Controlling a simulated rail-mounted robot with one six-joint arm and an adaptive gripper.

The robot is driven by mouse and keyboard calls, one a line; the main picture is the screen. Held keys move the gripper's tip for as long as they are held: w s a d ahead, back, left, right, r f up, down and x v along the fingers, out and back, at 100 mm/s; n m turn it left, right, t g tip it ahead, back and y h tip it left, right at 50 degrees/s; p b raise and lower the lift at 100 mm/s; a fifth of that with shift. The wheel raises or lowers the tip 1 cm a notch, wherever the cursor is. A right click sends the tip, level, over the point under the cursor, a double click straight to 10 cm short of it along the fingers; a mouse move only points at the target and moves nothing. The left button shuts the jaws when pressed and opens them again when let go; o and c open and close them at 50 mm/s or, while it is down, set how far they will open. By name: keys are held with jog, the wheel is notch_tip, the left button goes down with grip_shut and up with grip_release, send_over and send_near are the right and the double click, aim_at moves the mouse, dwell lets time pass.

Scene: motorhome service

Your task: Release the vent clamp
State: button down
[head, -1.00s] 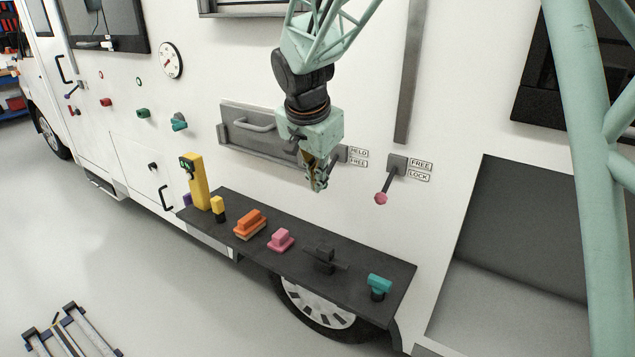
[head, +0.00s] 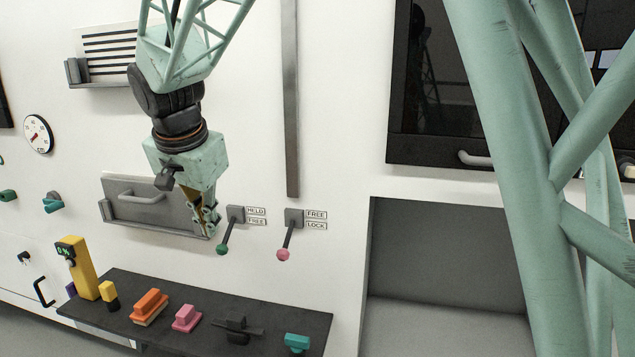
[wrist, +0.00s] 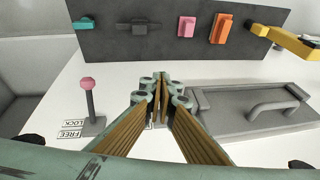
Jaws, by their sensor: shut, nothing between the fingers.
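A lever with a green knob (head: 222,250) hangs from a grey bracket on the white wall, beside labels reading HELD above FREE. It slants down and slightly left. No label names the vent clamp, so I cannot tell for certain that this lever is it. My gripper (head: 212,226) is shut and empty, pointing down, just left of this lever in the head view. I cannot tell whether it touches. In the wrist view my closed fingertips (wrist: 162,88) are central, and the green-knob lever does not show, probably hidden behind them.
A lever with a pink knob (head: 283,254), labelled FREE above LOCK, is close on the right; it also shows in the wrist view (wrist: 88,88). A grey hatch with a handle (head: 140,197) is behind my gripper. A dark shelf (head: 290,323) below carries several coloured items.

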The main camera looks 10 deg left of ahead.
jog(key=v, duration=0.3)
jog(key=shift+s+a, duration=0.1)
jog(key=shift+a, duration=0.1)
jog(key=shift+d+f, duration=0.1)
dwell(0.4)
